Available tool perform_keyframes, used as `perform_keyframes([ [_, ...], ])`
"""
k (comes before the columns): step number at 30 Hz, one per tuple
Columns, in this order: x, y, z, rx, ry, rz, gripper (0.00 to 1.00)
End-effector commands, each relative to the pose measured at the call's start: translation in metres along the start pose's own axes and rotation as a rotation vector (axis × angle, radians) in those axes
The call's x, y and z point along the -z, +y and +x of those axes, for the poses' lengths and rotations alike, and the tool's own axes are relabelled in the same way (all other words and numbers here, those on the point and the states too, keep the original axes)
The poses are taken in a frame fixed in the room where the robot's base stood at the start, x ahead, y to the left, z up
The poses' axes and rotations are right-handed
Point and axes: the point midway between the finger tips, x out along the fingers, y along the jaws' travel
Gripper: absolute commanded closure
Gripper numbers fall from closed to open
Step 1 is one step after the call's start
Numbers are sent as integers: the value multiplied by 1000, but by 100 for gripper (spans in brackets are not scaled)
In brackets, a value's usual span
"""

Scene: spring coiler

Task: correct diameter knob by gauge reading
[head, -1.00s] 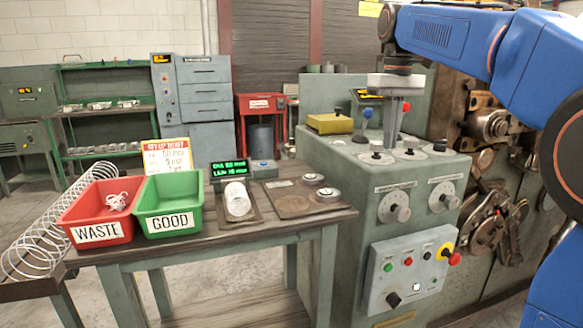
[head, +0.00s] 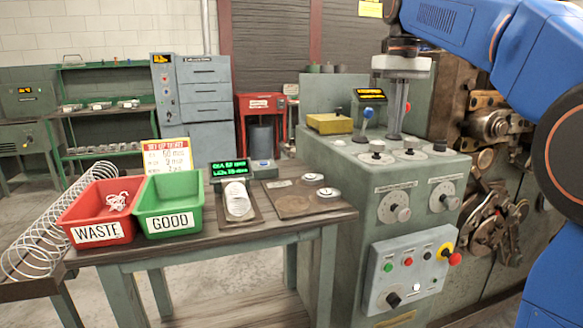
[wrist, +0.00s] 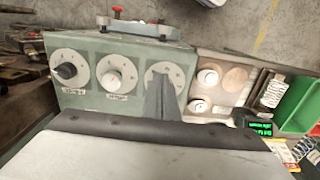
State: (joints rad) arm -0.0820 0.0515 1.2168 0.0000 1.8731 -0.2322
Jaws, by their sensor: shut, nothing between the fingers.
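The grey-green coiler (head: 345,170) carries dials with knobs on its top, including a left top knob (head: 376,149) and a middle top knob (head: 410,151). Front knobs (head: 400,213) sit below. My gripper (head: 394,137) is shut and empty, pointing down over the top panel behind these knobs. In the wrist view my gripper (wrist: 165,115) covers part of a right-hand dial (wrist: 157,70); a white knob (wrist: 115,81) and a black knob (wrist: 66,71) show beside it. The green gauge display (head: 228,168) is lit, its digits too small to read surely. A coiled spring (head: 238,198) lies before it.
A red WASTE bin (head: 97,234) with scrap wire and a green GOOD bin (head: 171,222) stand on the bench, with a set-up ticket (head: 167,154) behind. A yellow box (head: 330,124) and a blue-topped lever (head: 368,112) stand on the coiler near my gripper.

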Motion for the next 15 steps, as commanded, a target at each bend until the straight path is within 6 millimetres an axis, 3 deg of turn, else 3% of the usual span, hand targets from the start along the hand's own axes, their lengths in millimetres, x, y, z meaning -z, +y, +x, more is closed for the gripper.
perform_keyframes([
  [6,1,0,-18,0,1,0,100],
  [15,0,0,-22,0,-1,0,100],
])
